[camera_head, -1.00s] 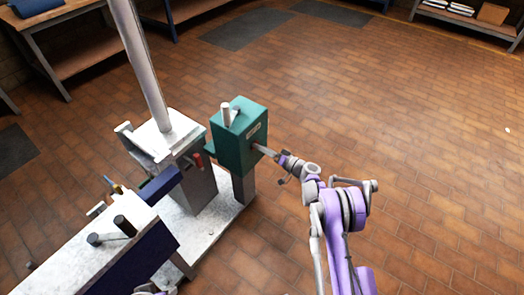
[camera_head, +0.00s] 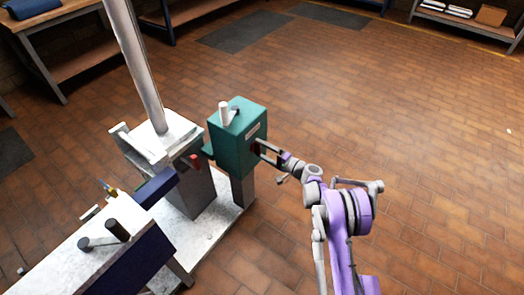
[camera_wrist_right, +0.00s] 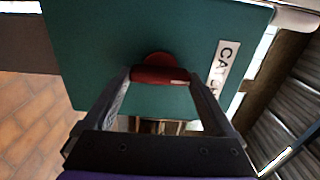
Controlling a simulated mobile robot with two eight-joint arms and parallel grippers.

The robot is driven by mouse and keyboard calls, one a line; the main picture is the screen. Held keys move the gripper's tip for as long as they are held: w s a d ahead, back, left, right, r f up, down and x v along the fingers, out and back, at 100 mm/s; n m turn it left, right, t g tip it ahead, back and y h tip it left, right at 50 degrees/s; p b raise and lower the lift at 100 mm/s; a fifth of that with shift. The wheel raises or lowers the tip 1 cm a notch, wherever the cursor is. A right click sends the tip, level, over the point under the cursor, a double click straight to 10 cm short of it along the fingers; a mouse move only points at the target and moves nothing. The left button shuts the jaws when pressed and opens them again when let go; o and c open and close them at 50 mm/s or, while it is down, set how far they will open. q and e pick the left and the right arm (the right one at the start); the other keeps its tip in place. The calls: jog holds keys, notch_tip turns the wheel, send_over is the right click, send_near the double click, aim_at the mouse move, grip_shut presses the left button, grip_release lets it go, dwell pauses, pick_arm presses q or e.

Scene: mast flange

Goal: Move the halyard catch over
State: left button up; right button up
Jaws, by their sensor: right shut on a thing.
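The catch is a green box (camera_head: 238,125) with a white label on its side, standing on a grey post beside the mast. In the right wrist view its green face (camera_wrist_right: 95,45) fills the upper part, with a label reading "CATC…" and a red handle (camera_wrist_right: 160,76) on a round red boss. My right gripper (camera_head: 259,147) is at the labelled side of the box. In the right wrist view my right gripper (camera_wrist_right: 160,80) has one finger at each end of the red handle, shut on it. My left gripper is not in view.
A tall grey mast (camera_head: 140,70) rises from a white pedestal left of the box. Another red grip (camera_head: 195,162) shows there. A bench with a dark crank (camera_head: 105,237) is at lower left. Shelves stand along the back. The tiled floor (camera_head: 400,130) at right is open.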

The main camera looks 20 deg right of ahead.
dwell(0.5)
jog(key=o, duration=1.1)
jog(key=shift+c, duration=0.2)
jog(key=p+v, duration=0.1)
jog(key=v, duration=1)
jog(key=shift+p, duration=0.4)
